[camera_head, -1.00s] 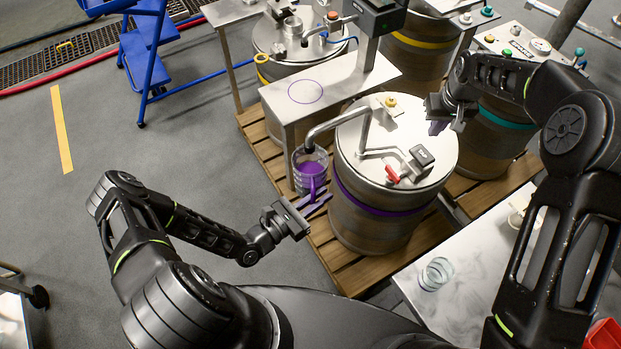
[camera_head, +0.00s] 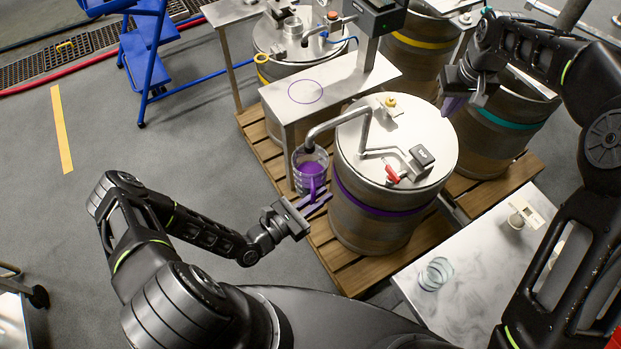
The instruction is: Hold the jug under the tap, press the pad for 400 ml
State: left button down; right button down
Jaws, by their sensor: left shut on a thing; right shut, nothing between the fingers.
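The clear jug (camera_head: 299,159) shows purple at its front, and I cannot tell liquid from a coloured handle. It stands upright under the spout of the bent metal tap (camera_head: 338,122) on the purple-banded drum (camera_head: 352,215). My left gripper (camera_head: 318,201) is shut on the jug at its near side. My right gripper (camera_head: 452,104) is shut and empty, beside the drum's upper right edge, apart from its lid. A small black box (camera_head: 422,155) and a red lever (camera_head: 391,174) are on the lid. I cannot tell which thing is the pad.
A metal stand (camera_head: 345,82) with a purple ring mark is behind the jug. A teal-banded drum (camera_head: 490,135) stands close to my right gripper. A light table (camera_head: 470,262) at lower right holds a clear glass (camera_head: 435,273).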

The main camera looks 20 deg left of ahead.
dwell(0.4)
pick_arm(q)
jog(key=s+d+b, duration=0.3)
jog(key=s, duration=0.8)
jog(key=shift+s, duration=0.3)
dwell(0.4)
jog(key=shift+d+r, duration=0.1)
